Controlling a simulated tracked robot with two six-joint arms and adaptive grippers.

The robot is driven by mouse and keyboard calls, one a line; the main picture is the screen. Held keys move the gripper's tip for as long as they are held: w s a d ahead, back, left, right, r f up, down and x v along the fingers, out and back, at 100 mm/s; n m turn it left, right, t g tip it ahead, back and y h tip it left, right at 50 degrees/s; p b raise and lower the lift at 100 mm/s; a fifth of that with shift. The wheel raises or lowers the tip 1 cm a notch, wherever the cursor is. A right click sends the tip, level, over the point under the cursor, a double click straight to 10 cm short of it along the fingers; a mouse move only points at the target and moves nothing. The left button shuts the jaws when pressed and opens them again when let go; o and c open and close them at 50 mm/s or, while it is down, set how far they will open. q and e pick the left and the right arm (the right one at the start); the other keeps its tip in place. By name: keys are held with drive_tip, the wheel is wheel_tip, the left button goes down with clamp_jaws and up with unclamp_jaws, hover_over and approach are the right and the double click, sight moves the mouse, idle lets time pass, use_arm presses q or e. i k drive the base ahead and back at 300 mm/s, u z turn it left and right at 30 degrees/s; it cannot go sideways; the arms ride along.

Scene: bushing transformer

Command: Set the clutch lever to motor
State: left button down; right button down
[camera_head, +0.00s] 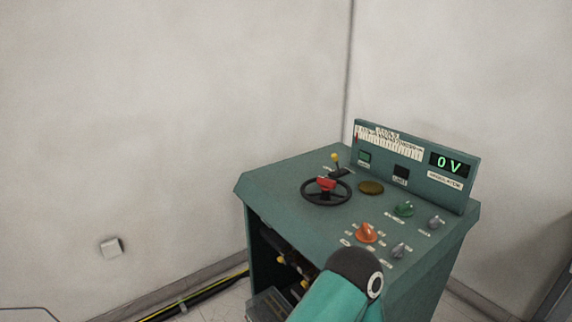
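The green control console (290,175) stands right of centre. A small lever with a yellow knob (335,157) rises from a dark slot near the back of its top, behind the black handwheel (326,193) with a red centre. This looks like the clutch lever; its labels are too small to read. A teal arm link of mine with a dark rounded joint rises from the bottom edge in front of the console. It is well short of the lever. Neither gripper can be made out in view.
The console top carries an orange knob (366,232), a green knob (404,208) and grey knobs. The console's front is open, with yellow-tipped parts inside. Pale walls stand behind; black and yellow cables run along the floor.

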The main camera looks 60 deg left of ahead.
sight(334, 156)
drive_tip(key=u, duration=0.05)
drive_tip(key=k, duration=1.35)
drive_tip(key=u, duration=0.35)
drive_tip(key=i, duration=1)
drive_tip(key=u, duration=0.05)
